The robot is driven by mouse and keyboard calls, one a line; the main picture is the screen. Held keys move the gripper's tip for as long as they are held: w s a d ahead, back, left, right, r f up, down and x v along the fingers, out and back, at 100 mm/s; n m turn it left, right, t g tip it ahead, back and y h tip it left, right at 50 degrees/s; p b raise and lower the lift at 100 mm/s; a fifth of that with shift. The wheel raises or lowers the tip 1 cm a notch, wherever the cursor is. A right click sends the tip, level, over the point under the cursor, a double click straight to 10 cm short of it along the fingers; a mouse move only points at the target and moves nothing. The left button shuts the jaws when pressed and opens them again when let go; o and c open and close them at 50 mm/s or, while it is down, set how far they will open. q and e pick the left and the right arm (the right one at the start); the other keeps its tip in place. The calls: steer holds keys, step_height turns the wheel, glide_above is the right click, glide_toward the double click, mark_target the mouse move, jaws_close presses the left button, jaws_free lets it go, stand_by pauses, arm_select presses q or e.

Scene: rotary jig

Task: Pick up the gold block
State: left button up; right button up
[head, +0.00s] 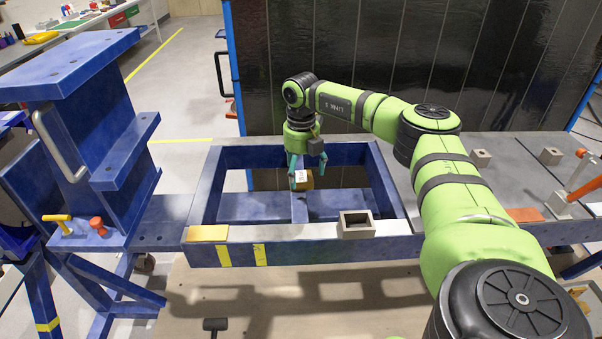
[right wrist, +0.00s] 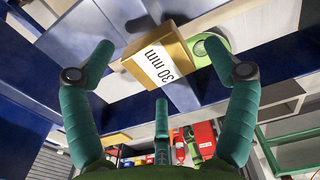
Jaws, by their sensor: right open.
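The gold block (head: 308,183) sits on the narrow middle bar of the blue frame (head: 205,190), partly hidden by my right gripper in the head view. In the right wrist view the gold block (right wrist: 185,48) shows a white label reading "30 mm". My right gripper (head: 307,168) points down over the block with its fingers spread. In the right wrist view the right gripper (right wrist: 160,82) has teal fingers to the left, right and below the block, and I see no finger closed on it. My left gripper is in neither view.
A grey hollow block (head: 356,225) and a flat yellow plate (head: 207,233) lie on the frame's front rail. Tall blue steelwork (head: 85,110) stands at left. A grey table (head: 500,180) at right holds small hollow blocks and an orange-handled clamp (head: 583,172). Openings flank the middle bar.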

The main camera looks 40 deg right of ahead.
steer(key=shift+f, duration=0.6)
steer(key=shift+r, duration=0.1)
jaws_close()
